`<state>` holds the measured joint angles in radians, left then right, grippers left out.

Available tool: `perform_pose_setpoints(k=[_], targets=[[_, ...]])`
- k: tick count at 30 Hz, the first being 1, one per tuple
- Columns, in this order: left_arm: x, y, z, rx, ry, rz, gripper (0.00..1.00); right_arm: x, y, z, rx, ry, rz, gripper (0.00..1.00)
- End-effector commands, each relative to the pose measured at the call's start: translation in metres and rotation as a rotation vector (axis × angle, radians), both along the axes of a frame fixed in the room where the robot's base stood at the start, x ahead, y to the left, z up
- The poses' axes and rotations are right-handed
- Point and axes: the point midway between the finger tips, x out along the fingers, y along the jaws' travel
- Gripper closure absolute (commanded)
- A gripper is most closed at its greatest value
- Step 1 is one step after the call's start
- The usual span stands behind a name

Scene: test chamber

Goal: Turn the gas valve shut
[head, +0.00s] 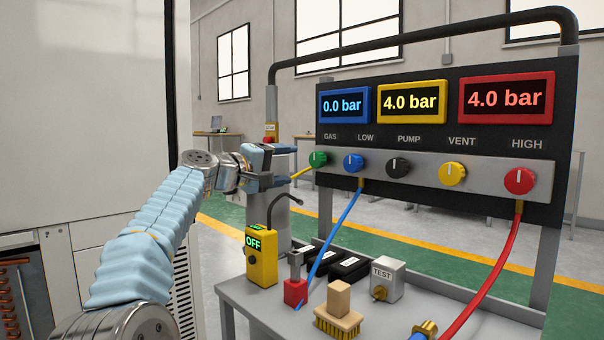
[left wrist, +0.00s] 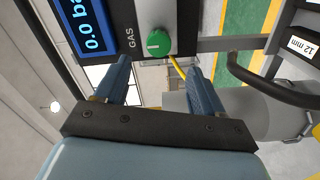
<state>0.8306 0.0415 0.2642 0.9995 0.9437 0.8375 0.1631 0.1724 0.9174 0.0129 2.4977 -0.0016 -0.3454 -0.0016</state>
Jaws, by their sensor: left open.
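The green gas valve knob (head: 318,159) is at the left end of the panel's knob row, under the word GAS. My left gripper (head: 287,166) is open and empty, just left of the knob, pointing at it. In the left wrist view the green knob (left wrist: 158,42) shows ahead of the gap between the two blue fingers (left wrist: 159,68), apart from both. Its white mark lies on the side towards the GAS label. A yellow hose (left wrist: 179,68) runs from beside the knob. The blue display (head: 345,105) reads 0.0 bar. My right gripper is not in view.
Blue (head: 353,163), black (head: 398,167), yellow (head: 452,174) and red (head: 519,181) knobs continue the row. The bench (head: 240,294) below holds a yellow box reading OFF (head: 261,262), a brush (head: 338,318) and a TEST box (head: 386,280). A white cabinet (head: 80,110) stands at left.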

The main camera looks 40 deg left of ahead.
Motion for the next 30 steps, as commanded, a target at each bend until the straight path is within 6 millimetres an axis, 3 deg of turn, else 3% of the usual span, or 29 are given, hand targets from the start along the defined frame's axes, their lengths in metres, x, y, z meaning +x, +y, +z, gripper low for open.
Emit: perform_pose_setpoints(k=[3, 9, 30], targets=[[-0.023, 0.002, -0.002, 0.002, 0.0, 0.003, 0.31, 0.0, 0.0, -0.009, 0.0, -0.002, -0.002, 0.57], [-0.042, 0.003, 0.0, 0.001, 0.0, 0.0, 0.31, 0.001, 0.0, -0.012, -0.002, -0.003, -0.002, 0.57], [-0.043, 0.004, 0.0, 0.001, 0.0, 0.0, 0.31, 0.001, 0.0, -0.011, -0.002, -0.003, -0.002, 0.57]])
